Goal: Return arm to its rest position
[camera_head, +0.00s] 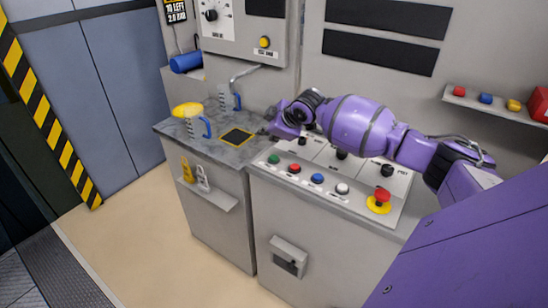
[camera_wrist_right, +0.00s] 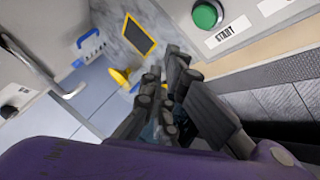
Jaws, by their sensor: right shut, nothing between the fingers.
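My right arm is purple and reaches in from the right in the head view, above the button console (camera_head: 315,192). My right gripper (camera_head: 266,130) is small and partly hidden there, at the arm's left end near the grey counter's right edge. In the wrist view its dark fingers (camera_wrist_right: 168,68) are close together with nothing held between them. A black pad with a yellow border (camera_head: 237,137) lies on the counter (camera_head: 185,131) left of the gripper. My left gripper is not in view.
A red emergency button (camera_head: 382,197) is on the console. A shelf (camera_head: 490,104) with coloured items is at right. Open floor (camera_head: 125,235) lies left.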

